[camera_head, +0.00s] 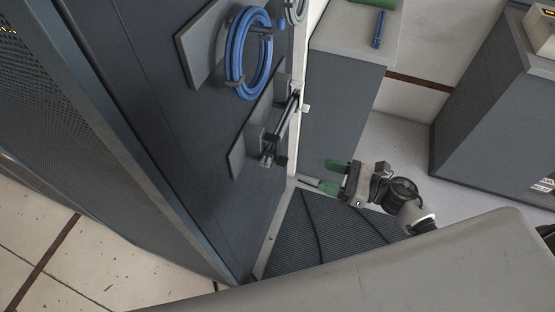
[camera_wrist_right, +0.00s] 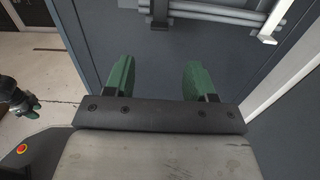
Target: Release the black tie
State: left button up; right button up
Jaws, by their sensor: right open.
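My right gripper (camera_head: 333,176) has green fingertips. It is open and empty, to the right of the grey cabinet's side and its lower bracket. It also shows open in the right wrist view (camera_wrist_right: 158,72), facing the dark panel below some grey bars. A dark, thin bundle (camera_head: 286,118) lies along the lower bracket (camera_head: 252,130); I cannot tell for sure that it is the black tie. A dark band crosses the blue cable coil (camera_head: 237,55) above. My left gripper (camera_wrist_right: 27,108) shows small at the left of the right wrist view; its opening is unclear.
A grey cabinet (camera_head: 150,110) fills the left. A second cabinet (camera_head: 340,110) stands behind, with a blue item (camera_head: 379,29) on top. Another cabinet (camera_head: 490,110) is at the right. Ribbed dark matting (camera_head: 330,235) lies below my right gripper.

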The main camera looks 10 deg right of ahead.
jog(key=p+x, duration=0.3)
jog(key=x, duration=0.7)
jog(key=shift+w+a, duration=0.25)
jog(key=shift+a, duration=0.1)
jog(key=shift+r, duration=0.1)
grip_shut()
